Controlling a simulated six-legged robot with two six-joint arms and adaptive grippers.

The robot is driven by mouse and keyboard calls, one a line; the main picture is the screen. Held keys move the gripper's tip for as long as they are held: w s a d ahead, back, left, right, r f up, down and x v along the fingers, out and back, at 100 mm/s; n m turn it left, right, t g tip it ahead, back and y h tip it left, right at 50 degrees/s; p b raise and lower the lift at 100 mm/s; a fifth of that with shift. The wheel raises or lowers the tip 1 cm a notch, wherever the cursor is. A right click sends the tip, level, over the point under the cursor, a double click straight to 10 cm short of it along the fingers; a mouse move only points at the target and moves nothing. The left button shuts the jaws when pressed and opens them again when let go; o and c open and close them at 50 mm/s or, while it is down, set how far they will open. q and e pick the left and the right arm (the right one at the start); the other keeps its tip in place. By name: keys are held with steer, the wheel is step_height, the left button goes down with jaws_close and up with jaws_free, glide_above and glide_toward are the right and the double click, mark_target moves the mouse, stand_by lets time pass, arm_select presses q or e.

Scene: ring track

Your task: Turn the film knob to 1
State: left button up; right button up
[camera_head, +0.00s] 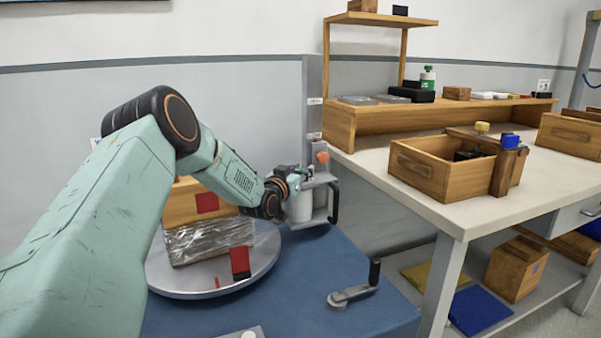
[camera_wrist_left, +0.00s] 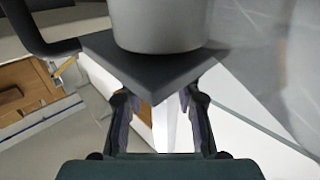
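The film carriage (camera_head: 320,200) is a grey bracket with a black handle, on the upright mast beside the turntable, and holds a pale film roll (camera_head: 299,206). A small orange-red knob (camera_head: 322,157) sits above it on the mast; I cannot tell whether this is the film knob, and no number is readable. My left gripper (camera_head: 298,180) is at the carriage, partly hidden. In the left wrist view its two fingers (camera_wrist_left: 158,100) are apart, near the corner of a dark plate (camera_wrist_left: 145,72) under a grey cylinder (camera_wrist_left: 170,22). Contact is unclear. My right gripper is not in view.
A film-wrapped box (camera_head: 208,242) stands on the round turntable (camera_head: 262,262). A crank with a black grip (camera_head: 355,290) lies on the blue base (camera_head: 300,300). A workbench (camera_head: 460,215) with wooden boxes stands to the right. My left arm covers the left side.

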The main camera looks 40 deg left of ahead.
arm_select(q)
jaws_close()
steer(key=shift+r+n+g+y+p, duration=0.15)
steer(key=shift+n+g+y+p, duration=0.35)
steer(key=shift+n+y+p, duration=0.55)
steer(key=shift+n+g+y+p, duration=0.6)
steer(key=shift+n+g+y, duration=0.15)
steer(key=shift+y, duration=0.7)
steer(key=shift+n+g+y, duration=0.55)
steer(key=shift+n+y, duration=0.05)
steer(key=shift+y, duration=0.2)
steer(key=shift+p, duration=0.3)
steer(key=o, duration=0.5)
jaws_free()
